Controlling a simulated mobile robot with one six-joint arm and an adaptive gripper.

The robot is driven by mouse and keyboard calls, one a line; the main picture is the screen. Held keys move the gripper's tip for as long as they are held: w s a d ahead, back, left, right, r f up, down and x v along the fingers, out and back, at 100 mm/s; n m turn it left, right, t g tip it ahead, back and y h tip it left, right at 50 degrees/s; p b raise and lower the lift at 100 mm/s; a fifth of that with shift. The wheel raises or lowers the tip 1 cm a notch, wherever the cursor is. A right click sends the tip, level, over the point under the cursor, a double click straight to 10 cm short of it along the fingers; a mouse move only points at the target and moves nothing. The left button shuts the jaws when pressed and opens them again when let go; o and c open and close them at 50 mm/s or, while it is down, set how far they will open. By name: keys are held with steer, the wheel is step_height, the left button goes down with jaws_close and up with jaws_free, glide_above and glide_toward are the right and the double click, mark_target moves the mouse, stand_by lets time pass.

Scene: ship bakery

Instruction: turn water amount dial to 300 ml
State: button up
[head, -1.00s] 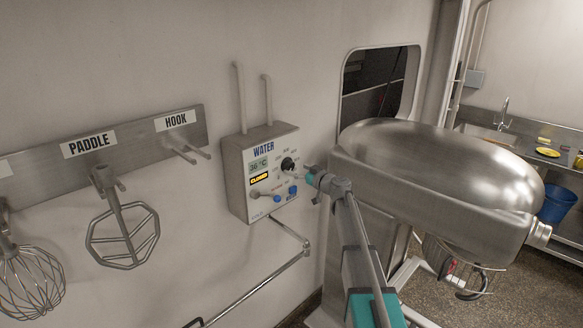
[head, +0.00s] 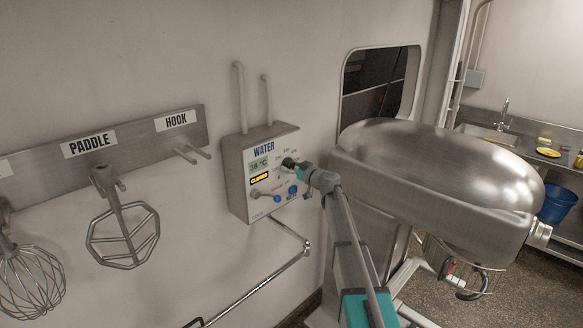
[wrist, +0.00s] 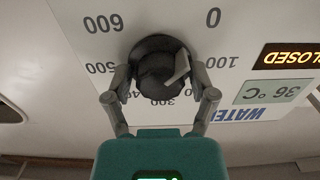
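The water amount dial (head: 287,162) is a black round knob on the water control box (head: 238,180). In the wrist view, which is upside down, the dial (wrist: 154,62) has a light pointer aimed roughly at the 0 mark. My gripper (wrist: 161,80) is open, with one finger on each side of the dial; firm contact cannot be told.
The box also has a 36 °C display (head: 259,162), a yellow CLOSED sign (head: 259,178), a lever and blue buttons below the dial. A large steel mixer (head: 440,175) stands close on the right. A paddle (head: 122,235) and a whisk hang on the left.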

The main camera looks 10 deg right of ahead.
steer(key=shift+r, duration=0.1)
steer(key=c, duration=0.6)
steer(key=shift+d, duration=0.1)
